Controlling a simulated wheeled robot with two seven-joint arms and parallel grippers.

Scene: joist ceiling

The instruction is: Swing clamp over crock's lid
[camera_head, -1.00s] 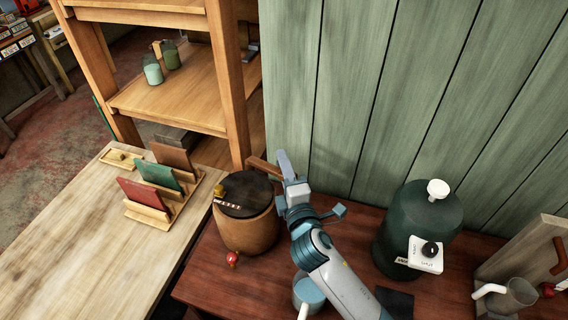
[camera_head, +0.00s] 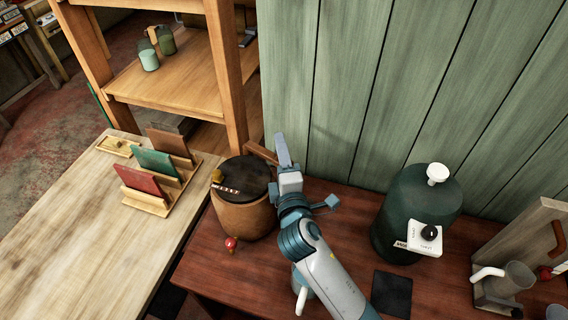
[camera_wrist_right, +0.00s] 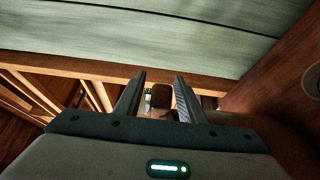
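The round brown crock (camera_head: 246,219) stands on the dark red bench with its dark lid (camera_head: 243,176) on top. A brown wooden bar (camera_head: 261,152), which looks like the clamp, sticks out behind the lid at the back right, off the lid's top. My right gripper (camera_head: 283,152) is beside the bar's right end, just right of the crock. In the right wrist view the two fingers (camera_wrist_right: 158,97) are apart, with a brown block end (camera_wrist_right: 187,103) showing between and beyond them; I cannot tell if they touch it. My left gripper is out of view.
A dark green canister (camera_head: 412,215) with a white knob stands to the right. A red knob (camera_head: 231,243) is at the crock's front. A pale table with a card rack (camera_head: 150,203) is at left. The green plank wall (camera_head: 350,80) is close behind my gripper.

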